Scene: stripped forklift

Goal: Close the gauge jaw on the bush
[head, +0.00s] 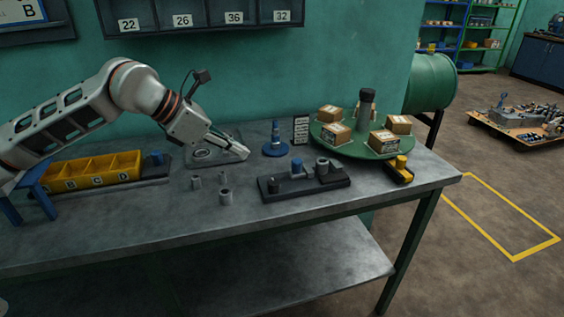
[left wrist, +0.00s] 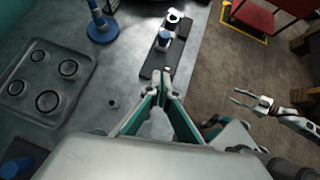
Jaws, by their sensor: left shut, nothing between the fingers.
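The gauge (head: 305,187) is a dark bar lying on the bench, also seen in the left wrist view (left wrist: 178,48). My left gripper (head: 243,150) is shut and empty, left of the gauge above the bench. My right gripper (left wrist: 238,97) shows open and empty in the left wrist view, off the bench.
A metal tray with rings (head: 224,157) lies beneath my left gripper. A blue cone-like stand (head: 275,149), a green turntable with boxes (head: 350,151) and a yellow-topped fixture (head: 400,174) stand nearby. A yellow bin (head: 95,170) is left.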

